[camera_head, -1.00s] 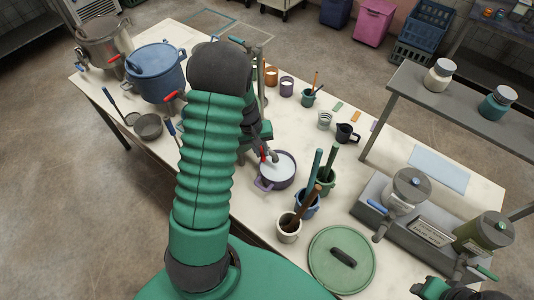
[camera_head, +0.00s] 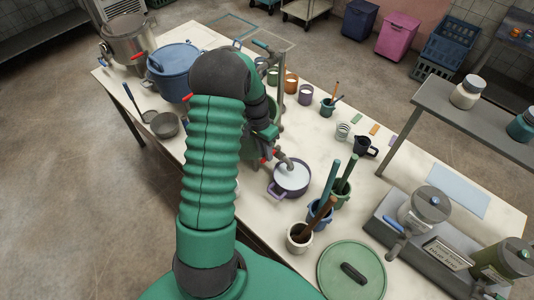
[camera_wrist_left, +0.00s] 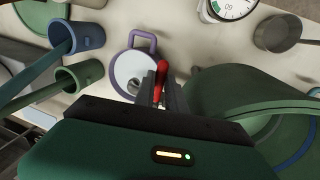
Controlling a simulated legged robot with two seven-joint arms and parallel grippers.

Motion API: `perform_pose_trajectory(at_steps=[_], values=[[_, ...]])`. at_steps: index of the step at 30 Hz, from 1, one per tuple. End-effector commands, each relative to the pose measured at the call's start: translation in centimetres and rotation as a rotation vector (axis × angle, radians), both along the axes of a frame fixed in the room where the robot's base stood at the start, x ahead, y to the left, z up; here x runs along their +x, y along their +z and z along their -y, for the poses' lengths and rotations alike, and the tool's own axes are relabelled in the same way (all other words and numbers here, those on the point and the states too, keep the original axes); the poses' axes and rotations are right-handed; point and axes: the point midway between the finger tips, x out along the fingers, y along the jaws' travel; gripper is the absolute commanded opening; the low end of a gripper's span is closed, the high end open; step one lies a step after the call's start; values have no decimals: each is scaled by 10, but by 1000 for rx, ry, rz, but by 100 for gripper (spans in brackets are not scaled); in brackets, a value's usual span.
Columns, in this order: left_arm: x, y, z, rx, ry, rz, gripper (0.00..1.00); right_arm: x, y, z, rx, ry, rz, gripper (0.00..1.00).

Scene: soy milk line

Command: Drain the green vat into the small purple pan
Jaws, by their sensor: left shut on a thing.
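The small purple pan (camera_head: 271,188) stands on the table with white liquid in it and shows again in the left wrist view (camera_wrist_left: 151,41). A grey spout (camera_head: 284,161) reaches over it. The green vat (camera_wrist_left: 215,88) fills the right of the left wrist view; in the head view my arm hides most of it. My left gripper (camera_wrist_left: 159,85) is shut on the red tap handle (camera_wrist_left: 161,73), beside the vat and close to the pan. Whether liquid is running from the spout is too small to tell. My right gripper is not in view.
Blue (camera_head: 318,215) and green pots with tools stand right of the pan, with a white pot in front. A green lid (camera_head: 335,272) lies near the table's front edge. A blue vat (camera_head: 172,73) and a ladle (camera_head: 165,125) are at left. Grinders stand at right.

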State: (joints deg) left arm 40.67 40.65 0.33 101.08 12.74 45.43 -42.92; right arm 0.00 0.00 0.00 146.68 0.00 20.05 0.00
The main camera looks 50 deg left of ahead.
Motion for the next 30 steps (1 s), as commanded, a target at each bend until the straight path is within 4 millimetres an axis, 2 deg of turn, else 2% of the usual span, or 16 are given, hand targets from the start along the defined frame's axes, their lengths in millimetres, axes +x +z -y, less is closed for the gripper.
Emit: perform_pose_trajectory(at_steps=[1, 16, 17, 21, 30], values=[[6, 2, -3, 9, -7, 16, 0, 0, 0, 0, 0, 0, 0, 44], [7, 2, -2, 7, -28, 16, 0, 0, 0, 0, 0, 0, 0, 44], [7, 2, -2, 7, -28, 16, 18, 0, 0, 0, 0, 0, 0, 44], [5, 1, -2, 5, -27, 12, 36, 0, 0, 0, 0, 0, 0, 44], [2, 1, -2, 3, -26, 8, 37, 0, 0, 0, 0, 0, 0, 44]])
